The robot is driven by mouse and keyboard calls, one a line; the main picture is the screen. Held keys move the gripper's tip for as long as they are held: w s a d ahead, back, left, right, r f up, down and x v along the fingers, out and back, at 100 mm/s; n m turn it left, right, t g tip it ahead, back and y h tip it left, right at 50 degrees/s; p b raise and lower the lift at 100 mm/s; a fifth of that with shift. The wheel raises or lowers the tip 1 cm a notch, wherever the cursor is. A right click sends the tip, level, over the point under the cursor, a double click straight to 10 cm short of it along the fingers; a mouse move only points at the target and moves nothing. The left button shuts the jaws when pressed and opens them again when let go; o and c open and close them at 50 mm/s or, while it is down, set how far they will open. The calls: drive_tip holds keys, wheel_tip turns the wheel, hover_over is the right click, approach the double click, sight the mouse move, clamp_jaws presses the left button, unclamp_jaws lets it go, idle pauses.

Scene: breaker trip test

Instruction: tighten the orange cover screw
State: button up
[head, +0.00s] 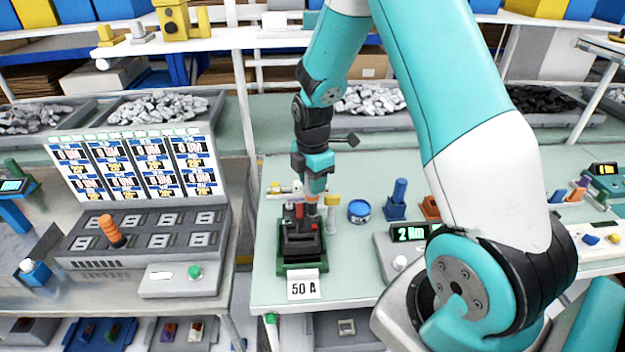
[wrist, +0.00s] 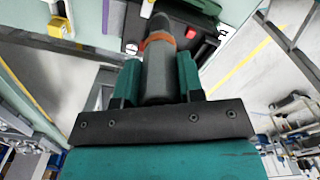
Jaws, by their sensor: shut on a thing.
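My gripper (head: 313,192) points down over the black breaker (head: 302,248) on the pale green bench. In the wrist view its teal fingers (wrist: 158,75) are shut on a grey cylindrical driver (wrist: 158,70) with an orange ring. The driver points at the breaker, whose dark top and red button (wrist: 190,33) show beside the driver's tip. The breaker sits in a dark green holder (head: 287,268) behind a "50 A" label (head: 303,287). I cannot make out the orange cover screw. The driver's tip is too small to tell whether it touches a screw.
A blue stand (head: 397,202) and a grey unit with a "2 Nm" display (head: 412,233) are farther right. A test panel (head: 140,165) stands left.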

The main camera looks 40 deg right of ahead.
drive_tip(key=shift+r+p, duration=2.4)
drive_tip(key=shift+r, duration=0.65)
